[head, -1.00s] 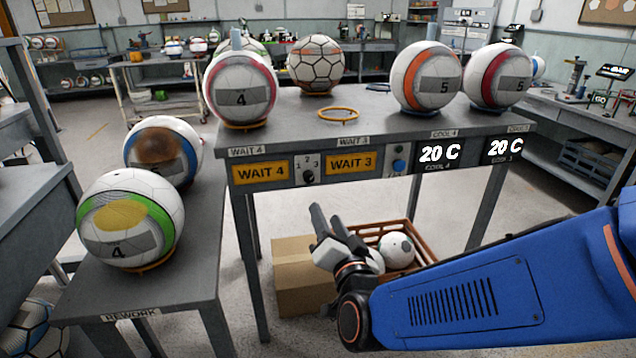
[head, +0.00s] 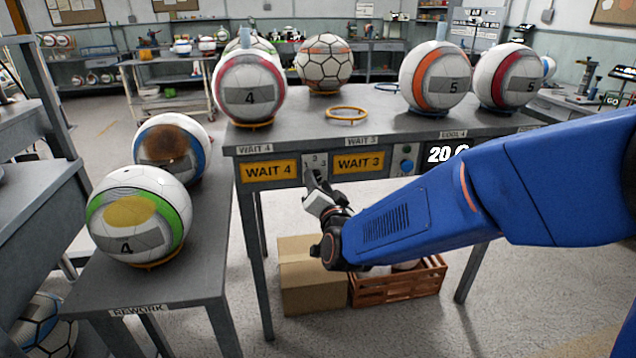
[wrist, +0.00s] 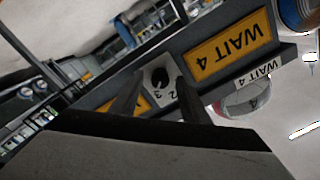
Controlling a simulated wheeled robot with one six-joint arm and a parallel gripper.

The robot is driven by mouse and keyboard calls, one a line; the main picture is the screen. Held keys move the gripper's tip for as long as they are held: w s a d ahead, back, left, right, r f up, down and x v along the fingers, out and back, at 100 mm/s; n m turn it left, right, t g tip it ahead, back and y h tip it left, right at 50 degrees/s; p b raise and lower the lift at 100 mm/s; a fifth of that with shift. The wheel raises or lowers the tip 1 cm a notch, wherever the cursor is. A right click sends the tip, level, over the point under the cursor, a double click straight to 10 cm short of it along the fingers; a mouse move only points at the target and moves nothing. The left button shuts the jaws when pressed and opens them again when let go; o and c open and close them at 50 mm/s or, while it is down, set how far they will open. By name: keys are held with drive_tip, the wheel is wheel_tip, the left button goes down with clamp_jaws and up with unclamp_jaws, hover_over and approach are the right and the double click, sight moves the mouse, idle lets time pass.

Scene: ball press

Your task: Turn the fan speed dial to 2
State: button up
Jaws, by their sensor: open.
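A small dial (wrist: 160,78) with a dark knob sits on a pale plate between the yellow WAIT 4 and WAIT 3 signs on the table's front edge. The wrist view shows it upside down, with numbers partly readable beside the knob; its setting is too small to tell. In the head view, the plate's top (head: 315,160) shows numbers, and my gripper hides the knob. My gripper (head: 314,179) is open in front of the dial. In the wrist view its two fingers stand either side of the knob, with no clear contact visible.
The WAIT 4 sign (head: 270,171) and WAIT 3 sign (head: 358,162) flank the dial. A blue button (head: 407,165) is to the right. Balls stand on the table above. A cardboard box (head: 312,283) and brown crate (head: 398,288) stand on the floor below.

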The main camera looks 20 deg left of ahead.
drive_tip(key=shift+w+a, duration=0.2)
drive_tip(key=shift+w, duration=0.1)
clamp_jaws()
drive_tip(key=shift+n, duration=0.4)
drive_tip(key=n, duration=0.4)
drive_tip(key=shift+n, duration=2.4)
